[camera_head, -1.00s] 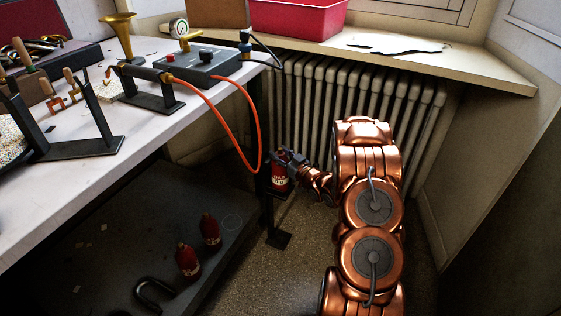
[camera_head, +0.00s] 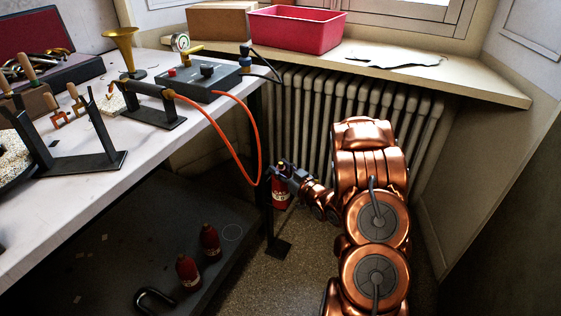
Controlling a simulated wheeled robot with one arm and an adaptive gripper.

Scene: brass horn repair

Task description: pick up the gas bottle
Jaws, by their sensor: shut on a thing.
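My gripper (camera_head: 283,170) is shut on the neck of a red gas bottle (camera_head: 281,193) with a pale label band. The bottle hangs upright below the jaws, beside the bench's dark front-right leg, with the floor and radiator behind it. The jaws hide part of its top. Nothing visible supports it from below. Two similar red bottles stand on the dark lower shelf: one at the back (camera_head: 210,242) and one in front (camera_head: 188,272).
An orange hose (camera_head: 256,150) loops down from the white bench (camera_head: 120,180) close to my gripper. The radiator (camera_head: 300,115) stands behind my arm.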

